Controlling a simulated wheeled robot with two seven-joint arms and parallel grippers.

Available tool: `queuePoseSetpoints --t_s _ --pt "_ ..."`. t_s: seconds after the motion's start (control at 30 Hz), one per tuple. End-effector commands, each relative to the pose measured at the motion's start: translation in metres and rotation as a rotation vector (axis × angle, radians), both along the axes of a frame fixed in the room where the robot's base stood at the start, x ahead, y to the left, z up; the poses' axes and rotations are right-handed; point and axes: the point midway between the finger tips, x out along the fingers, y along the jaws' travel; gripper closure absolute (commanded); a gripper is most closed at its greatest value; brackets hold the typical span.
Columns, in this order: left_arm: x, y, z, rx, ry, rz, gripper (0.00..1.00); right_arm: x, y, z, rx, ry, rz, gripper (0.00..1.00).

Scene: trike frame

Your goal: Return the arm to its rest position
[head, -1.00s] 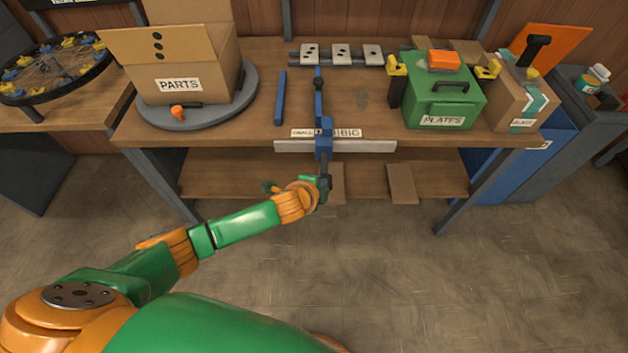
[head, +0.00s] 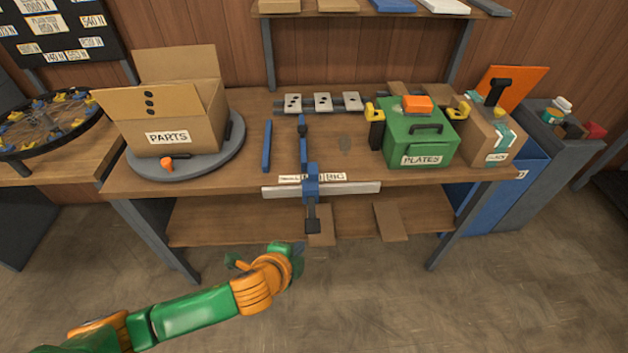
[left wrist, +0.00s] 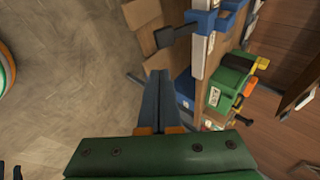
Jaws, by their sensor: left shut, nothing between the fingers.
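My left arm comes in from the lower left of the head view. Its green and orange wrist ends in the left gripper (head: 297,249), low in front of the workbench (head: 240,180). The gripper is shut and empty, its two fingers together in the left wrist view (left wrist: 158,78). A blue clamp (head: 311,183) with a dark lower end (head: 312,226) sits at the bench's front edge, just above and right of the gripper. A gap shows between them. My right gripper is not in view.
On the bench stand a PARTS box (head: 180,120) on a grey turntable (head: 220,160), a green PLATES box (head: 415,140) and a row of dotted plates (head: 322,102). A lower shelf (head: 230,220) lies under the bench. The floor in front (head: 420,310) is clear.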

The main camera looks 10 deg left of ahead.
Motion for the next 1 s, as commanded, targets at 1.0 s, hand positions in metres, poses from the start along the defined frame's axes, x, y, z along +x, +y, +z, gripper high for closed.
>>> queuePoseSetpoints --t_s 1.0 --pt "-0.31 0.076 -0.299 -0.475 0.7 1.197 1.0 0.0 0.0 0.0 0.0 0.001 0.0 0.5"
